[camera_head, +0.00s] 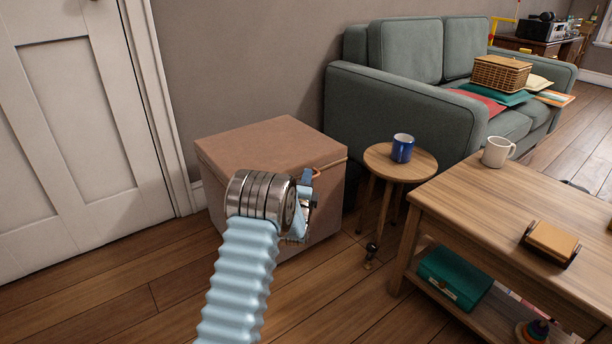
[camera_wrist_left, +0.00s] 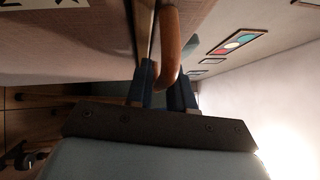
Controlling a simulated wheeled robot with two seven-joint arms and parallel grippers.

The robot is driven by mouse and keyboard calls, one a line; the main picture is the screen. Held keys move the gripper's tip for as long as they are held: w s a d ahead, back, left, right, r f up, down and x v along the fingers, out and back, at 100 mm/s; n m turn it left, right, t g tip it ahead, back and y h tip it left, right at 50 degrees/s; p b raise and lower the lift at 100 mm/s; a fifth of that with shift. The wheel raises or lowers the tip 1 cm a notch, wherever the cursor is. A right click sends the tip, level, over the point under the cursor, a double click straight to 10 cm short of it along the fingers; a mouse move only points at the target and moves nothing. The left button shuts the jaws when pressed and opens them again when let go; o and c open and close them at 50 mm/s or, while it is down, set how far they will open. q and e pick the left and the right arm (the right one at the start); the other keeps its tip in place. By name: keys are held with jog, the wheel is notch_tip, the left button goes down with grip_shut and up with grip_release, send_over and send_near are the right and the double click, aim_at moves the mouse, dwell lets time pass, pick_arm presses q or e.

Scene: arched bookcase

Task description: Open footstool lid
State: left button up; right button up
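The footstool (camera_head: 300,225) is a brown box against the wall, left of the sofa. Its lid (camera_head: 262,143) lies flat and closed, with a seam along its edge. A tan loop (camera_head: 330,165) sticks out at the front edge near the right corner; it also shows in the left wrist view (camera_wrist_left: 169,40). My left gripper (camera_head: 307,177) is at this loop. In the left wrist view its two blue fingers (camera_wrist_left: 166,84) stand a little apart, with the loop's lower end between them. I cannot tell if they press on it. My right gripper is out of view.
A round side table (camera_head: 378,160) with a blue mug (camera_head: 402,148) stands close right of the footstool. A wooden coffee table (camera_head: 465,205) is at the right, and a green sofa (camera_head: 400,103) behind. A white door (camera_head: 65,110) is at left.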

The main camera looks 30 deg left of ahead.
pick_arm(q)
jog(key=shift+c, duration=0.4)
grip_shut()
